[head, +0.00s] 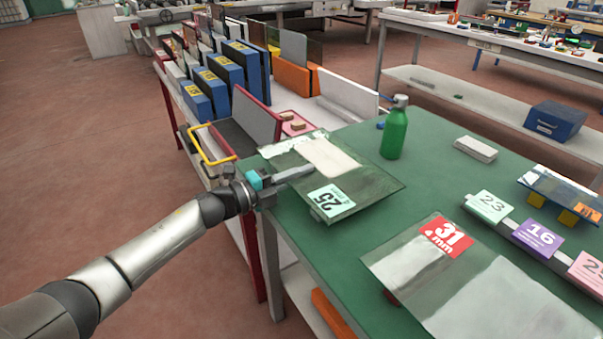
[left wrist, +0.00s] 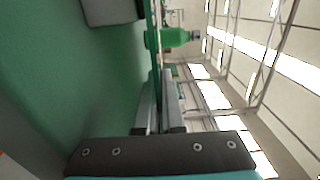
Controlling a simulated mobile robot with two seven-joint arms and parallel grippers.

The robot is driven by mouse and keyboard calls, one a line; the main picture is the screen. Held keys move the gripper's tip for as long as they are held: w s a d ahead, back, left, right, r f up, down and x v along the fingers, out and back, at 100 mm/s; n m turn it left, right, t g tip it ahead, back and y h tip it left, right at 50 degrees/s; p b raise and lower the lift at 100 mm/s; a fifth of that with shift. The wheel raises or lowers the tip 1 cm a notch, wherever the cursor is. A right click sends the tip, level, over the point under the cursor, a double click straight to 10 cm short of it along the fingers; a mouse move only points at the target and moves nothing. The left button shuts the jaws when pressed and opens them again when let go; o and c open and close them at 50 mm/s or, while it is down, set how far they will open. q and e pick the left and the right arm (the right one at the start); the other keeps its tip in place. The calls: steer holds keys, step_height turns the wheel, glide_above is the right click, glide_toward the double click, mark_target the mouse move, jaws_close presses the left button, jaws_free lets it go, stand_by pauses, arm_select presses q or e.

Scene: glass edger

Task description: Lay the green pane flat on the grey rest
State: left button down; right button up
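The green pane (head: 365,185), clear with a green tint and a "25" label, lies about level over the near left part of the green table. My left gripper (head: 300,172) is at its left edge. In the left wrist view its two fingers (left wrist: 160,95) close on the pane's thin edge. A grey piece (head: 318,214), which looks like the grey rest, shows under the pane's near corner. A grey block (left wrist: 112,10) also shows below the pane in the left wrist view. I cannot tell whether pane and rest touch. My right gripper is not in view.
A green bottle (head: 395,130) stands beyond the pane. A large pane labelled "31" (head: 440,280) lies at the near right. A pale block (head: 475,149), a row of number cards (head: 538,238) and a blue-edged pane (head: 562,190) are to the right. A rack (head: 215,85) stands behind.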

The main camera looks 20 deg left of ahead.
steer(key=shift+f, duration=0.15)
arm_select(q)
steer(key=c, duration=1)
jaws_free()
steer(key=shift+f, duration=0.1)
steer(key=shift+o, duration=0.2)
steer(key=shift+f, duration=0.2)
steer(key=shift+r, duration=0.1)
steer(key=p+v, duration=0.3)
steer(key=v, duration=1.2)
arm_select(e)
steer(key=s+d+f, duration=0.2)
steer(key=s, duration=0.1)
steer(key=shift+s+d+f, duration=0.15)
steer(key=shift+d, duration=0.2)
arm_select(q)
steer(key=shift+s+r, duration=0.1)
